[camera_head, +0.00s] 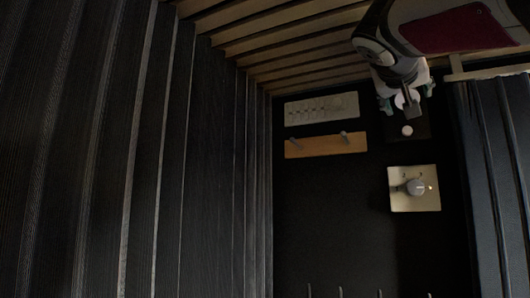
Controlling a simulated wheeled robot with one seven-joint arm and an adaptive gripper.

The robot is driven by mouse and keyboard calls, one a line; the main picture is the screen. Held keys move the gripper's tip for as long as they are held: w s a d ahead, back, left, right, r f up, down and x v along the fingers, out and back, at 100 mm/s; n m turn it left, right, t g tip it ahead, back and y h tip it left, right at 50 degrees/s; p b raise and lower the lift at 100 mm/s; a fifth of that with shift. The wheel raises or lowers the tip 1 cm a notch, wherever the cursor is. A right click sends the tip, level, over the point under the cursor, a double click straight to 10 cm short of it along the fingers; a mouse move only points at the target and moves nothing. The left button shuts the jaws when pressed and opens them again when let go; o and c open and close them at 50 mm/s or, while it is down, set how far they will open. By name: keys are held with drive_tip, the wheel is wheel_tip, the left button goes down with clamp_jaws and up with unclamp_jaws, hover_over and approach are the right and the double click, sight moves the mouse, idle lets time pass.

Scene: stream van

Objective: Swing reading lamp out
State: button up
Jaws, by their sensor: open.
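I cannot tell for sure which fitting is the reading lamp. A square cream plate (400,205) on the dark wall bears a rounded grey fitting (415,187) with a small bright spot at its right. Above it, a dark plate (422,131) bears a small white round piece (407,130). My gripper (405,110) is at the upper right, open, with its fingers pointing down just above the white piece. It partly hides the dark plate. Whether it touches anything there is unclear. I see nothing held in it.
A wooden board with two pegs (325,146) and a pale panel (321,107) are left of my gripper. Wooden slats (290,45) run along the top. Dark ribbed panelling (120,150) fills the left, and a blue-grey panel (492,180) stands at the right. Several small hooks line the bottom.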

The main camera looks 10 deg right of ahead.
drive_tip(key=shift+c, duration=0.2)
drive_tip(key=c, duration=1.1)
drive_tip(key=shift+r+p, duration=0.1)
drive_tip(key=shift+p, duration=0.2)
drive_tip(key=shift+s+r+g+y+p, duration=0.2)
drive_tip(key=shift+g+y+p, duration=0.2)
drive_tip(key=shift+p, duration=1.4)
drive_tip(key=shift+f, duration=0.1)
drive_tip(key=shift+w, duration=0.1)
drive_tip(key=o, duration=1.1)
drive_tip(key=shift+a, duration=0.1)
